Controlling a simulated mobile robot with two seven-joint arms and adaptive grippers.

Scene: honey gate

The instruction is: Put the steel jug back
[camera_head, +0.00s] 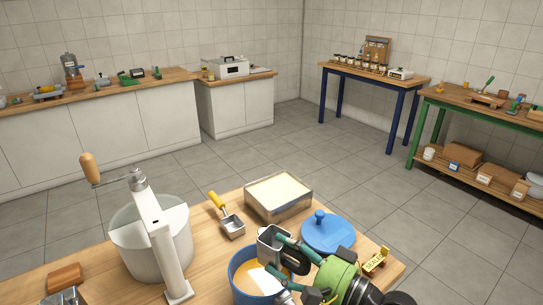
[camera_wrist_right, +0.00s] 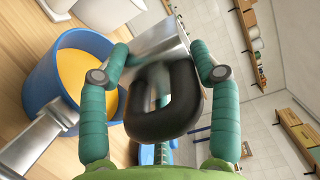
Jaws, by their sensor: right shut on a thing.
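The steel jug (camera_head: 268,241) is in my right gripper (camera_head: 284,254), above the table at the rim of the blue honey bucket. In the right wrist view my two green fingers (camera_wrist_right: 160,72) are on either side of the jug's black handle (camera_wrist_right: 168,100). The jug's steel body (camera_wrist_right: 160,45) lies beyond the handle. The jug's inside is mostly hidden. The blue bucket (camera_head: 238,268) holds amber honey and also shows in the wrist view (camera_wrist_right: 40,88). Whether jug and bucket touch cannot be told. My left gripper is not in view.
A blue lid (camera_head: 326,232) and a "SEALED" sign (camera_head: 375,262) are right of the jug. A shallow steel tray (camera_head: 278,197) and a yellow-handled scoop (camera_head: 231,226) are behind. A white cranked drum (camera_head: 140,245) stands left. Bare wood (camera_head: 213,262) shows between drum and bucket.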

